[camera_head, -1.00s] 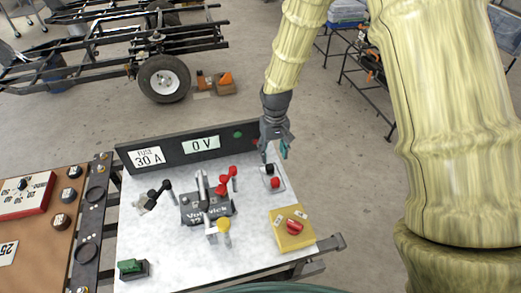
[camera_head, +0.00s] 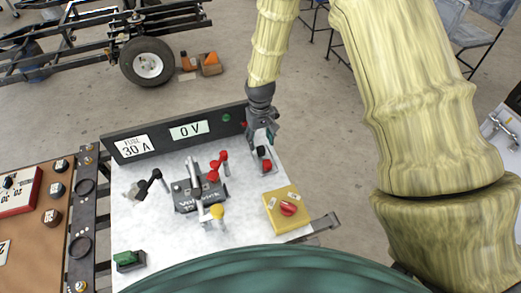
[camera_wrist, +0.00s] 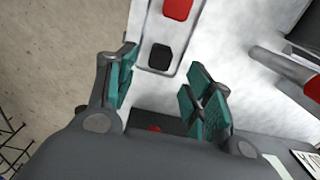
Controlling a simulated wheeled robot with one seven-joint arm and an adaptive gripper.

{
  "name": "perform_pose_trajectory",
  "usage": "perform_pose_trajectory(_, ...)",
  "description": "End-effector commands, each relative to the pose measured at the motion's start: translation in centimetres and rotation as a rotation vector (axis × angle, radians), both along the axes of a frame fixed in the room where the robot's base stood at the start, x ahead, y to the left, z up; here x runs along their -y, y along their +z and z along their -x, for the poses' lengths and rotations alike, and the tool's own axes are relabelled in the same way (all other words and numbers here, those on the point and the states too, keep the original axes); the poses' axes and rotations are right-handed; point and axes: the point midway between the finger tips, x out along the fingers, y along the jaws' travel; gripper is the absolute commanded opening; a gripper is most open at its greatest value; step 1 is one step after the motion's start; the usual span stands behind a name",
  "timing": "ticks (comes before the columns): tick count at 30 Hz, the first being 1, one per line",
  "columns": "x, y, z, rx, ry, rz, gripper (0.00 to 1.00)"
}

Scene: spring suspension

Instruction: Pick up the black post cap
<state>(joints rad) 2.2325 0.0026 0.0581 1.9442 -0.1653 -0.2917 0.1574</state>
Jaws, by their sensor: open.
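The black post cap (camera_wrist: 160,57) sits beside the red post cap (camera_wrist: 178,8) in a small light tray (camera_wrist: 144,35) in the wrist view. In the head view the black cap (camera_head: 260,150) is partly hidden by my fingers, while the red cap (camera_head: 267,166) shows clearly. My gripper (camera_wrist: 164,90) is open and empty, with teal pads on its fingers. In the wrist view the black cap lies just beyond the fingertips, roughly in line with the gap between them. My gripper (camera_head: 264,138) is above the tray's far end in the head view, apart from the cap.
A dark panel (camera_head: 170,155) with "30 A" and "0 V" labels stands along the bench's back edge, close to my gripper. A battery (camera_head: 200,196) with clamps stands left of the tray. A yellow box (camera_head: 285,222) with a red knob is in front.

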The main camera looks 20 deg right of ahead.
Motion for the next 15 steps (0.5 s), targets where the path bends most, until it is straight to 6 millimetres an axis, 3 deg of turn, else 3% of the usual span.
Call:
perform_pose_trajectory(9,0.1,-3.6,0.4,-0.002,0.000,0.000,0.52)
perform_pose_trajectory(15,0.2,-4.4,0.4,-0.002,0.000,0.000,0.52)
